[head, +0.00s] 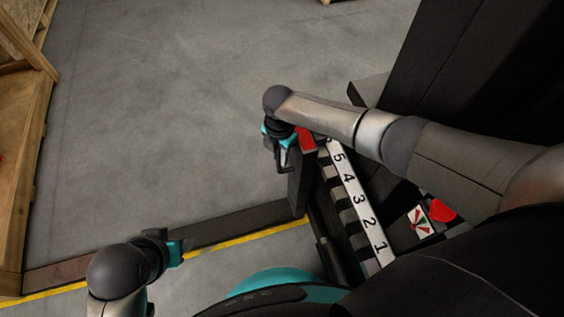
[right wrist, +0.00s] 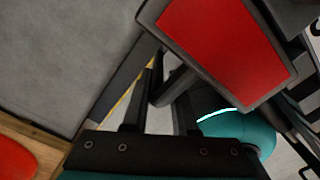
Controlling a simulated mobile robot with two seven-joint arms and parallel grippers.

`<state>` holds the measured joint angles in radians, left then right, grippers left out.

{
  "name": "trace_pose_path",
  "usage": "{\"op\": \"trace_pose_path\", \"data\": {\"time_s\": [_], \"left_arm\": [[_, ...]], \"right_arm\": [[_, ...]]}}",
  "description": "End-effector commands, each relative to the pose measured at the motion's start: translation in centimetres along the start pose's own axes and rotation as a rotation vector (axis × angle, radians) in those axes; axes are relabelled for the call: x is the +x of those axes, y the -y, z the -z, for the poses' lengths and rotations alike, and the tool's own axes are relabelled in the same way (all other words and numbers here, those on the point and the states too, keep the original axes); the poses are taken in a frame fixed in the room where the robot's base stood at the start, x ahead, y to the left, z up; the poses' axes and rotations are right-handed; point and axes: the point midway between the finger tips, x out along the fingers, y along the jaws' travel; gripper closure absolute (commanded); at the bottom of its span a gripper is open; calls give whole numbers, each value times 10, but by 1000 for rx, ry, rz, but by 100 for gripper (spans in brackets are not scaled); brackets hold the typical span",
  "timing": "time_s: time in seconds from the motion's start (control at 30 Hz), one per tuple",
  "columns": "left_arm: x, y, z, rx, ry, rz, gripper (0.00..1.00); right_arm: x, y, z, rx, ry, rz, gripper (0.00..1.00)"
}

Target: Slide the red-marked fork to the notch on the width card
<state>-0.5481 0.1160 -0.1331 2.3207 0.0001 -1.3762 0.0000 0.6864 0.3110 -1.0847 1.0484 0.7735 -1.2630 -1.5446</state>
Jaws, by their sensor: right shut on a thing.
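The red-marked fork, a dark upright piece with a red plate (head: 306,141), sits at the far end of the numbered strip, beyond the 5. Its red plate (right wrist: 225,42) fills the top of the right wrist view. My right gripper (head: 284,158) is shut on the fork's dark part; the exact contact is hard to see. In the right wrist view its two fingers (right wrist: 160,110) point up beside the fork. A small white card with red and green marks (head: 422,222), possibly the width card, lies right of the strip. My left gripper (head: 174,250) is at the lower left, its fingertips unclear.
A white strip numbered 1 to 5 (head: 358,204) runs along a dark notched rail (head: 336,190). A red round thing (head: 442,211) is beside the card. A wooden crate (head: 25,170) stands at the left. Open grey floor lies beyond, with a yellow line (head: 250,237).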

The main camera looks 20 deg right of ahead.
Motion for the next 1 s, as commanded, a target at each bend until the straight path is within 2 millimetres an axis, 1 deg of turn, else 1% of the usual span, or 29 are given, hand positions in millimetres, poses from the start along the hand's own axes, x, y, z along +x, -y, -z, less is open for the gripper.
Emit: {"op": "trace_pose_path", "data": {"time_s": [0.03,0.37,0.4,0.6,0.87,1.0], "left_arm": [[-2,0,0,0,-2,0,50],[-5,0,2,0,-5,1,50],[-5,0,2,0,-5,1,50],[-4,0,2,0,-6,1,50],[-5,0,2,-1,-6,1,50],[-6,0,3,-1,-8,1,50]], "right_arm": [[-1,-4,0,-4,-2,-4,100],[-2,-4,0,-4,-4,-1,100],[-2,-4,0,-4,-4,0,73],[-1,-2,0,-3,-4,3,51],[0,-1,0,-1,-4,6,50],[-5,-1,0,-1,-4,6,50]]}}
